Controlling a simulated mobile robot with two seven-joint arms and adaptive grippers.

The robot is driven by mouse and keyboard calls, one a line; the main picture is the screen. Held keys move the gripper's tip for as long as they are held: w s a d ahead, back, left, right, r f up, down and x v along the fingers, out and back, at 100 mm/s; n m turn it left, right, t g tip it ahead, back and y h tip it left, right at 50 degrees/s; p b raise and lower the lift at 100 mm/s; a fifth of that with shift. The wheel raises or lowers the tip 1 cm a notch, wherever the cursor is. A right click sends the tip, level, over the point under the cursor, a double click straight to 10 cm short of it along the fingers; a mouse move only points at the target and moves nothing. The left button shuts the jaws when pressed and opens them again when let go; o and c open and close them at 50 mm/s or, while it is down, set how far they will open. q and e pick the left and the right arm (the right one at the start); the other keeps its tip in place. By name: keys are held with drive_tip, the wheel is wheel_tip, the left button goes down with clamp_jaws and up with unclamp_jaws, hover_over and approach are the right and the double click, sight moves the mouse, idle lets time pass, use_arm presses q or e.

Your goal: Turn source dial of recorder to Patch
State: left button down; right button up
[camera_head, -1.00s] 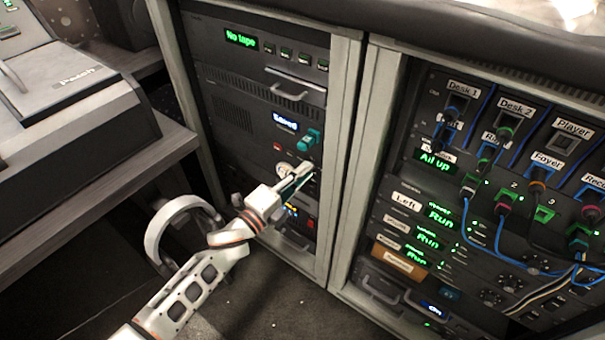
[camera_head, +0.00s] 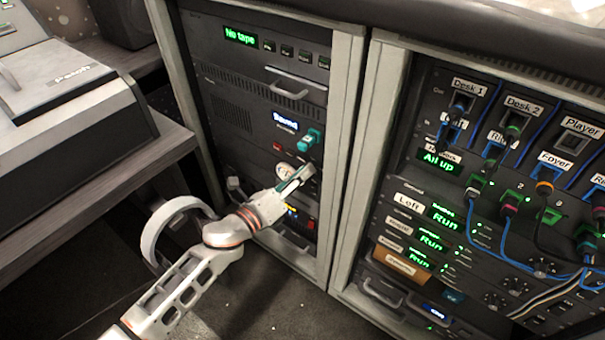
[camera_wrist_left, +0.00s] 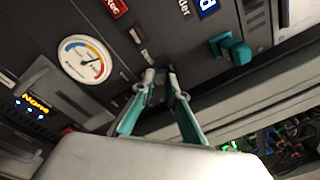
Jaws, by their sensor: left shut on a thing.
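The recorder (camera_head: 235,110) is a dark panel in the left rack, with a blue-white display (camera_head: 285,121), a teal knob (camera_head: 308,140) and a round gauge (camera_head: 284,171). My left gripper (camera_head: 303,172) reaches it from the lower left, beside the gauge. In the left wrist view my left gripper (camera_wrist_left: 161,84) has its teal-lined fingers on either side of a small dark dial (camera_wrist_left: 158,96), shut on it. The fingers hide most of this dial, and its pointer and labels cannot be read. The gauge (camera_wrist_left: 84,60) and teal knob (camera_wrist_left: 236,50) also show there. My right gripper is out of view.
An orange display (camera_wrist_left: 38,101) reads "None" in the left wrist view. A patch rack with blue cables (camera_head: 490,200) stands at the right, past a pale cabinet post (camera_head: 345,150). A grey desk (camera_head: 100,185) is at the left.

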use_arm(q)
drive_tip(key=shift+m, duration=0.3)
drive_tip(key=c, duration=2)
unclamp_jaws()
